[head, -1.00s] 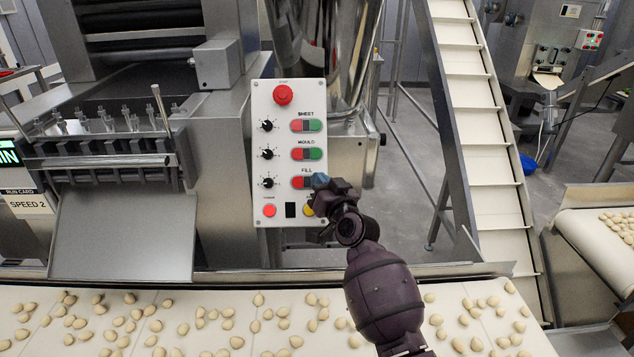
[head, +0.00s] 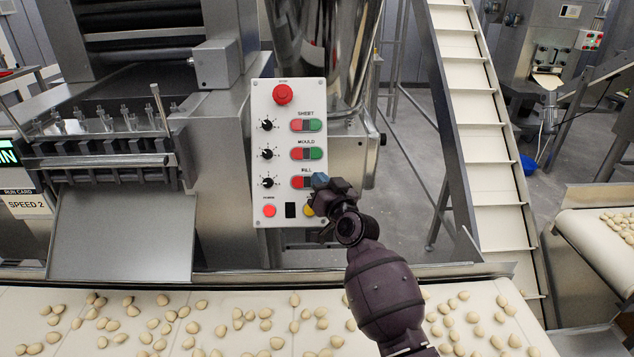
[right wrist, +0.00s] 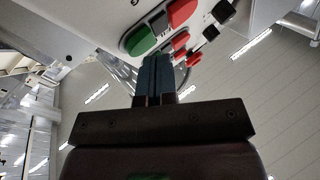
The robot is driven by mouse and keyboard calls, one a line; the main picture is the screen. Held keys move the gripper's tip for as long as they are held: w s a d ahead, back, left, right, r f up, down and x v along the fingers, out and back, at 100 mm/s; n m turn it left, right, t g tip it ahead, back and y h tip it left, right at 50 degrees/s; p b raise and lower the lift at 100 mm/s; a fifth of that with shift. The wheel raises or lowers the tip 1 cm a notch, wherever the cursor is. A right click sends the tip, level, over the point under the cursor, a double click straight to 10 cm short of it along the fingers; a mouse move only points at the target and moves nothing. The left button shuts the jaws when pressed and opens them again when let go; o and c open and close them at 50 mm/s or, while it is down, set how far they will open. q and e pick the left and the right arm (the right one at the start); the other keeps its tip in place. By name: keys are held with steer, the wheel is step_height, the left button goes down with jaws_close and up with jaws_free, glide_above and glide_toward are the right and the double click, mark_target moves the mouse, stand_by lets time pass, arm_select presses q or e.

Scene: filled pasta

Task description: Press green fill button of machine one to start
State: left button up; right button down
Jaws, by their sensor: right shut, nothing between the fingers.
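A white control panel (head: 290,125) is fixed upright on machine one. Its Fill row is the lowest of three rows; the red Fill button (head: 299,183) shows beside a black knob. In the head view my right gripper's blue fingertips (head: 320,181) cover the green Fill button. In the right wrist view, upside down, the large green Fill button (right wrist: 141,42) shows beside its red one (right wrist: 182,12). The shut, empty fingertips (right wrist: 155,60) are close to its edge; I cannot tell whether they touch it. My left gripper is not in view.
A red stop button (head: 283,95) tops the panel. Sheet and Mould button pairs sit above Fill; a lit red button (head: 269,211) and a partly hidden yellow one are below. A conveyor belt (head: 235,287) with dough pieces runs in front. A slatted incline conveyor (head: 475,110) stands right.

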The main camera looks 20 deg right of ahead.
steer(key=shift+w+d+f, duration=0.1)
steer(key=shift+w+f, duration=0.1)
steer(key=shift+w, duration=0.15)
stand_by(0.6)
stand_by(0.3)
steer(key=shift+s+r+p, duration=0.4)
steer(key=shift+s+r, duration=0.05)
steer(key=shift+s, duration=0.2)
steer(key=shift+a, duration=0.2)
